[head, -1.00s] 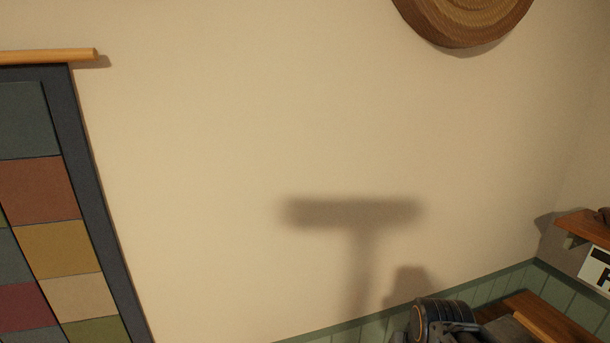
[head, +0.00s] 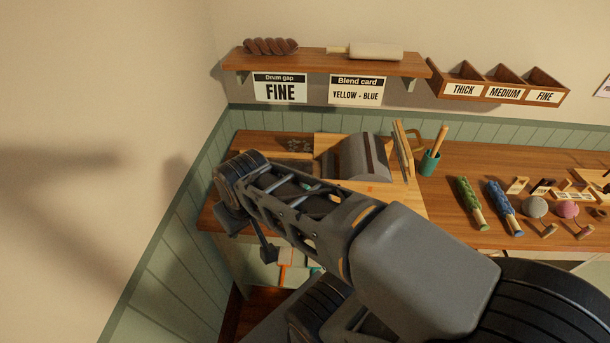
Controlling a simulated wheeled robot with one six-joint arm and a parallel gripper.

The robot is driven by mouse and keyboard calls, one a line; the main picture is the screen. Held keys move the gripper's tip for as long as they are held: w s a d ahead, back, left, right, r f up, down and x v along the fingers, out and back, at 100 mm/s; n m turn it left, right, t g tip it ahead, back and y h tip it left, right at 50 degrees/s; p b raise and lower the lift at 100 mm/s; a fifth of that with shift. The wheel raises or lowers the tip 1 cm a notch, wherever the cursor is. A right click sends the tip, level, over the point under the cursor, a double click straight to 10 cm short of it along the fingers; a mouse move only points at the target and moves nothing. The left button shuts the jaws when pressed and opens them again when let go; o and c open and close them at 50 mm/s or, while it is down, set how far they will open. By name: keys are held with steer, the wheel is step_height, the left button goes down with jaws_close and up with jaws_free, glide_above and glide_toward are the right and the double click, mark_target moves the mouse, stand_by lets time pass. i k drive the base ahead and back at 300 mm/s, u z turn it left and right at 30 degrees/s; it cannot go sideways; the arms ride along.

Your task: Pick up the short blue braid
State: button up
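A blue, knobbly, rope-like piece (head: 500,200) with a pale wooden-looking end lies on the wooden bench in the head view, right of centre. A green piece of the same form (head: 467,194) lies just left of it, apart from it. I cannot tell for sure whether the blue piece is the short blue braid. No other blue braid shows clearly. My arm crosses the middle of the view and hides part of the bench. My gripper's fingers do not show.
The bench (head: 455,160) runs along the wall. It holds a drum device (head: 362,158), a green cup (head: 429,163) and small round items (head: 535,206). Above are a shelf (head: 310,62) with a brown braid (head: 271,46) and a bin rack labelled THICK, MEDIUM, FINE (head: 492,92).

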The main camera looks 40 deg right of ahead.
mark_target(501, 202)
steer(key=z, duration=4.65)
steer(key=i, duration=0.9)
steer(key=u, duration=2.15)
